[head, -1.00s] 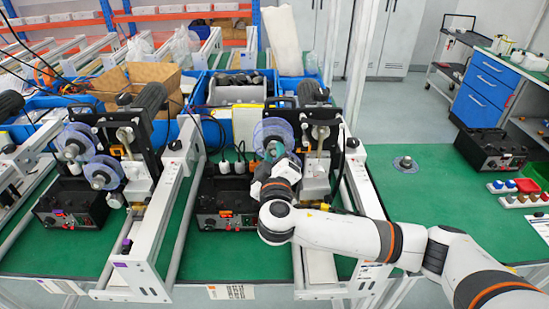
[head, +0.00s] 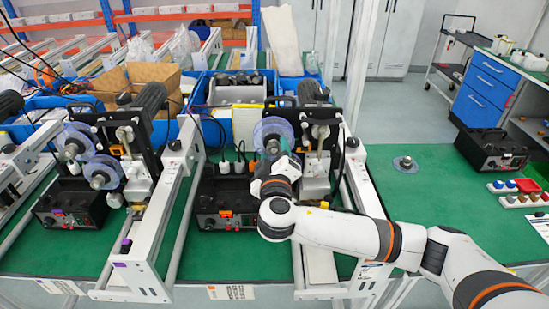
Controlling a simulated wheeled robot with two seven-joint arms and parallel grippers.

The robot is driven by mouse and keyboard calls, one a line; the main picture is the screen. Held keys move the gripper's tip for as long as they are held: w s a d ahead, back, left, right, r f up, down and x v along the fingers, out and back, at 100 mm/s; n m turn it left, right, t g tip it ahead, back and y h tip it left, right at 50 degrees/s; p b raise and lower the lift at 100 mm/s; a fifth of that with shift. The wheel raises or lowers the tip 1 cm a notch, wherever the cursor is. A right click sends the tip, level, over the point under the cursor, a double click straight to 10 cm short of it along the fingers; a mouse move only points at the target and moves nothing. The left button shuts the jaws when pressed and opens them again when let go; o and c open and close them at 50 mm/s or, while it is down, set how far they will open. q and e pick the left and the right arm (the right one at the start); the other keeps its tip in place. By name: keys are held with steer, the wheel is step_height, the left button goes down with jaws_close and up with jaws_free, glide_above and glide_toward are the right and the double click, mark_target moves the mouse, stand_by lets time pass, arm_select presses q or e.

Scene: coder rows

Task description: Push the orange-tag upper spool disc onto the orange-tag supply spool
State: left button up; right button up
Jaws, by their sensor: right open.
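The orange-tag machine is the one right of centre, with an orange tag (head: 225,213) on its black control box. Its upper spool disc (head: 268,130) is translucent blue and stands upright on the machine's front. My right gripper (head: 277,152) is open, right in front of the disc's lower part. My left gripper is not in view.
A similar machine with a purple tag stands left, with an upper spool (head: 75,142) and a lower spool (head: 103,173). White rails (head: 178,180) flank the machines. Blue bins (head: 215,120) stand behind.

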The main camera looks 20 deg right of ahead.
steer(key=b+v, duration=0.3)
steer(key=v, duration=0.8)
steer(key=s+d+f+m+g+y, duration=0.25)
steer(key=s+f+g, duration=0.45)
steer(key=s+f, duration=0.5)
steer(key=s+d+f+m+g+y, duration=0.25)
steer(key=s+f+g, duration=0.45)
steer(key=s+f, duration=0.55)
step_height(320, 180, down, 28)
steer(key=s+d+n+g, duration=0.1)
steer(key=s+d+f+g, duration=0.1)
steer(key=s+f, duration=0.7)
steer(key=f, duration=0.2)
steer(key=shift+d, duration=0.15)
steer(key=s+f, duration=0.1)
steer(key=s, duration=0.1)
steer(key=s+d+f, duration=0.1)
steer(key=s+f, duration=0.1)
steer(key=s, duration=0.1)
steer(key=s+f, duration=0.1)
steer(key=s, duration=0.2)
steer(key=shift+s+d+f, duration=0.2)
steer(key=shift+d+f, duration=0.1)
steer(key=shift+f, duration=0.1)
steer(key=shift+c, duration=0.3)
